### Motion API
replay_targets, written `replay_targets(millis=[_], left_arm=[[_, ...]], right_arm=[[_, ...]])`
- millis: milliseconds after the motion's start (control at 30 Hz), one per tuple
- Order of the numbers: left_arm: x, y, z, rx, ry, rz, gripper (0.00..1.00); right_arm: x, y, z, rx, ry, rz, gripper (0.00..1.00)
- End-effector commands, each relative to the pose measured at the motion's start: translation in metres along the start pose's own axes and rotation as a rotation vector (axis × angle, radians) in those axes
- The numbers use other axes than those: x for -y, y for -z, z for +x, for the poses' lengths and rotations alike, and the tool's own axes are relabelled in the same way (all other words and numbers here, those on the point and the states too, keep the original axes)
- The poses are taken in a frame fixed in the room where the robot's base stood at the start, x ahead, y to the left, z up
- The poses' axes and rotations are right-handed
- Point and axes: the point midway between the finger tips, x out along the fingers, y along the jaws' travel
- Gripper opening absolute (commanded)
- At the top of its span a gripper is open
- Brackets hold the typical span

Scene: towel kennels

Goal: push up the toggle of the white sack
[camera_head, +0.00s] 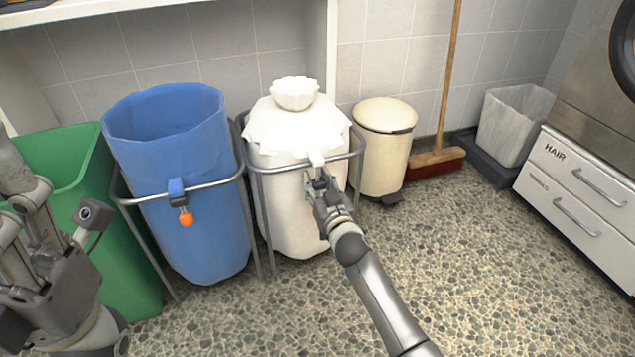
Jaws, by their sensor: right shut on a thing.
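The white sack (286,215) hangs in a grey metal frame, its top drawn together below a ruffled white neck (295,95). A small white block (316,158) sits at the front of its rim. My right gripper (318,180) is just below this block, shut on the toggle at the front of the white sack. The fingers mostly hide what they hold. My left gripper (50,285) is at the lower left, in front of the green bin and away from the white sack; its fingertips are not clear enough to tell their state.
A blue sack (190,240) stands open in its frame to the left, with an orange piece (186,218) hanging in front. A green bin (125,265) is further left. A cream pedal bin (382,150) and a broom (436,160) stand right. The floor at front right is clear.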

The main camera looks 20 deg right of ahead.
Motion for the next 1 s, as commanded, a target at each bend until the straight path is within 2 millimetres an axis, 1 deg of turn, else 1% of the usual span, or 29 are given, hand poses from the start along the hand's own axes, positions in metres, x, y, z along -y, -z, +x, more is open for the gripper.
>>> replay_targets(millis=[67, 100, 233, 667, 833, 1000], left_arm=[[0.0, 0.0, 0.0, 0.0, 0.0, 0.0, 0.5], [0.0, 0.0, 0.0, 0.0, 0.0, 0.0, 0.5], [0.0, 0.0, 0.0, 0.0, 0.0, 0.0, 0.5], [0.0, 0.0, 0.0, -0.001, -0.001, 0.001, 0.5], [0.0, 0.0, 0.0, -0.001, 0.0, 0.0, 0.5], [0.0, 0.0, 0.0, -0.001, 0.0, 0.0, 0.5]], right_arm=[[0.0, 0.0, 0.0, -0.001, 0.001, 0.0, 0.0], [0.0, 0.0, 0.0, -0.001, 0.001, 0.0, 0.4], [0.0, 0.0, 0.0, -0.001, 0.0, 0.0, 0.57], [0.0, -0.001, -0.003, 0.0, 0.0, 0.0, 0.57], [0.0, -0.001, -0.015, 0.001, 0.0, 0.0, 0.57], [0.0, -0.001, -0.033, 0.001, 0.0, 0.0, 0.57]])
